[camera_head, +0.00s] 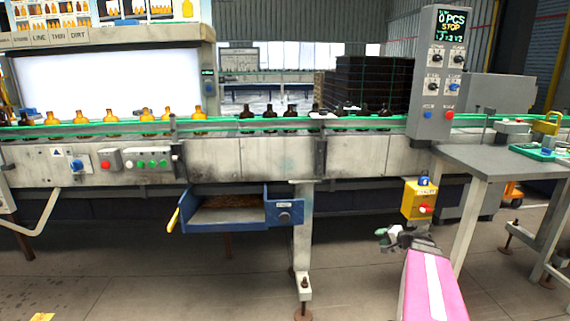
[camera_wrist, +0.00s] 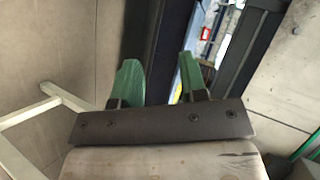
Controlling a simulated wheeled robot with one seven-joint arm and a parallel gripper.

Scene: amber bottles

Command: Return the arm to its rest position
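My gripper (camera_head: 388,238) is at the end of my pink and white arm, low at the right of the head view. It is in front of the conveyor and below belt height, left of and below a yellow button box. In the wrist view my gripper (camera_wrist: 160,82) shows two green fingers spread apart with nothing between them. It touches nothing that I can see.
A conveyor (camera_head: 215,158) with amber bottles (camera_head: 148,115) crosses the head view. A blue tray (camera_head: 222,222) hangs under it. The yellow button box (camera_head: 418,200) and a grey table (camera_head: 505,158) are near my arm. The floor (camera_head: 340,285) left of my arm is clear.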

